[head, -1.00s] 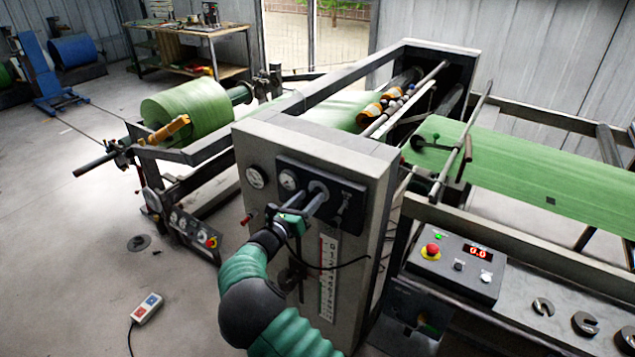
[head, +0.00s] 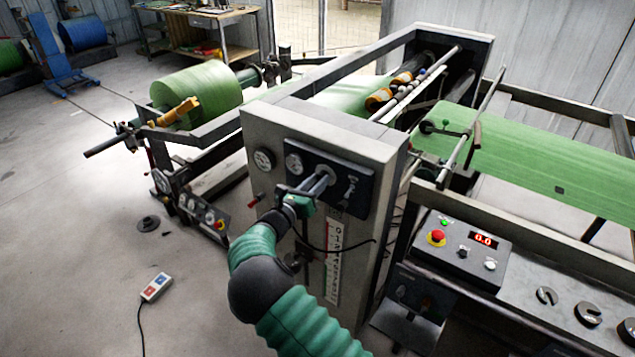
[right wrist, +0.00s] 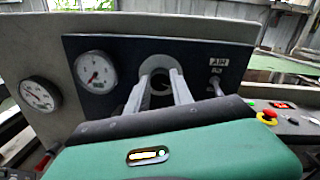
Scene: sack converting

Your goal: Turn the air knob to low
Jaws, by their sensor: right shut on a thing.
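The dark control panel (head: 355,190) is on the end face of the grey machine cabinet, with a pressure gauge (head: 294,163) at its left. My right gripper (head: 324,174) reaches to the round grey air knob (right wrist: 156,63) beside that gauge. Its two fingers are shut on the knob, one on each side, in the right wrist view. The fingers hide much of the knob, and I cannot read its setting. An "AIR" label (right wrist: 218,62) is to the right of the knob, above a small metal lever (right wrist: 216,86). My left gripper is not in view.
A second gauge (head: 263,160) is left of the panel. A numbered scale (head: 333,262) and a dark hanging cable are below it. A control box with a red button (head: 436,237) stands at the right. A pendant (head: 156,287) lies on the open floor.

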